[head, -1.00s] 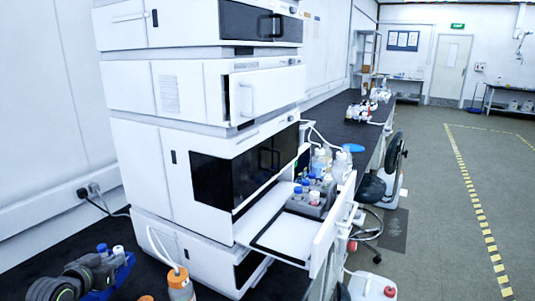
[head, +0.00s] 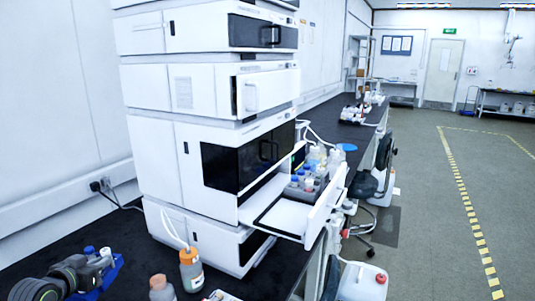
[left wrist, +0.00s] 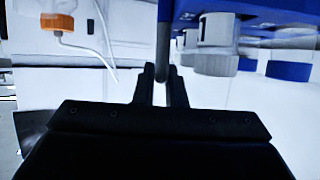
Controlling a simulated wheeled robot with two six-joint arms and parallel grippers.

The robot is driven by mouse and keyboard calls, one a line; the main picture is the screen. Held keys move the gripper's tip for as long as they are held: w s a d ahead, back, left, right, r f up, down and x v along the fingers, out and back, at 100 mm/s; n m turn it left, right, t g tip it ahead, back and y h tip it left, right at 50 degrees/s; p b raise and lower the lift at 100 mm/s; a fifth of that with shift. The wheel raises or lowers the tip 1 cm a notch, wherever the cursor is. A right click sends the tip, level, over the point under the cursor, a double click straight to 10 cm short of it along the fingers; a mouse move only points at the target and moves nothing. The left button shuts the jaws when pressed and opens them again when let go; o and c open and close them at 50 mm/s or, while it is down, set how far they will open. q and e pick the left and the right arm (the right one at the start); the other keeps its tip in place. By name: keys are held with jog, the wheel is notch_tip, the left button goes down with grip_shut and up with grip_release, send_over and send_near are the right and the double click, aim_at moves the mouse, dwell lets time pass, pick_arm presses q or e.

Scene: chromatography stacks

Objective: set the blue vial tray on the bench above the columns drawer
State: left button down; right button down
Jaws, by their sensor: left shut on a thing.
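The blue vial tray (head: 116,272) is at the lower left of the head view, with small vials, some blue-capped, on it. My left gripper (head: 92,270) is at its left side and shut on it. In the left wrist view the fingers (left wrist: 161,82) close on a thin grey post below the blue tray (left wrist: 255,12). Grey vials stand out from the tray there. The white instrument stack (head: 215,135) stands on the black bench (head: 105,242). An open white drawer (head: 322,208) sticks out of its lower part; its label is not readable. My right gripper is out of view.
An orange-capped bottle (head: 190,272) with a tube and another bottle (head: 161,290) stand in front of the stack, right of the tray. A grey rack of vials (head: 302,188) sits in the drawer. Bare bench lies left of the stack.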

pick_arm(q)
jog(key=shift+y, duration=0.3)
jog(key=a+r, duration=0.4)
jog(key=a, duration=0.1)
jog(key=shift+s+a+r, duration=0.15)
jog(key=shift+s+a, duration=0.1)
jog(key=shift+s, duration=0.05)
jog(key=s+d+m+g+h, duration=0.1)
jog(key=s+d+m+h, duration=0.2)
jog(key=s+d, duration=0.4)
jog(key=s+d+f+m+g+h, duration=0.1)
jog(key=s+d+m+g+h, duration=0.1)
jog(key=s+d, duration=0.5)
jog(key=s+d+m+g+h, duration=0.2)
jog(key=s+d+m+h, duration=0.3)
jog(key=d, duration=1.1)
jog(key=shift+s+d+f+h, duration=0.2)
jog(key=shift+s+f+h, duration=0.1)
jog(key=shift+s, duration=0.8)
jog(key=shift+s+a, duration=0.1)
jog(key=shift+a, duration=0.05)
